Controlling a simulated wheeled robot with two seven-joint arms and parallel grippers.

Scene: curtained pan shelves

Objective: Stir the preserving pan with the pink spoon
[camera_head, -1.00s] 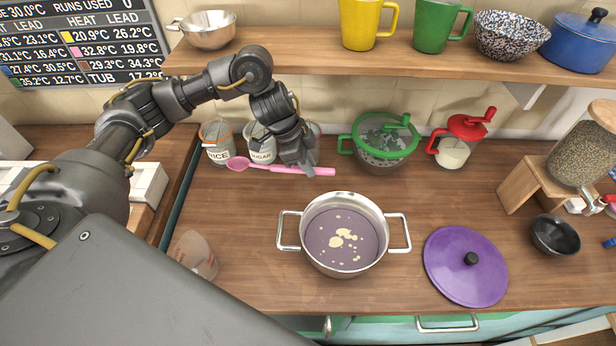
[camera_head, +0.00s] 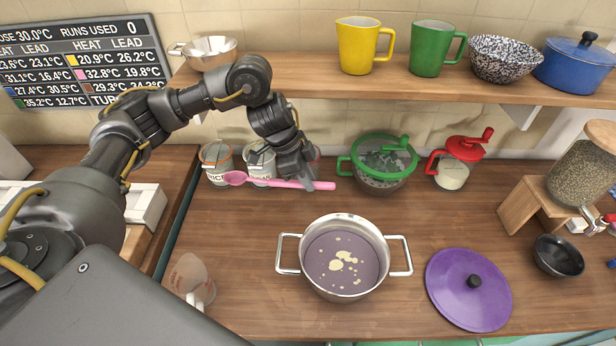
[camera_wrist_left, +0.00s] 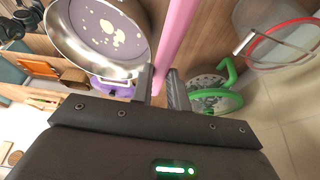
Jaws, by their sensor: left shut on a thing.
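The pink spoon (camera_head: 262,181) lies level in the head view, its bowl to the left and its handle end to the right. My left gripper (camera_head: 308,183) is shut on its handle, behind the pan. In the left wrist view the pink handle (camera_wrist_left: 175,40) runs between the fingers (camera_wrist_left: 165,85). The steel preserving pan (camera_head: 345,290) stands on the counter, uncovered, with two side handles. It holds purple liquid with pale yellow flecks. It also shows at the upper left of the left wrist view (camera_wrist_left: 60,40). My right gripper is not in view.
A purple lid (camera_head: 450,290) lies right of the pan. Canisters (camera_head: 217,165), a green-rimmed colander (camera_head: 380,185) and a red-topped jar (camera_head: 452,175) stand behind. A clear measuring cup (camera_head: 190,278) is at front left. A shelf (camera_head: 400,80) overhangs the back.

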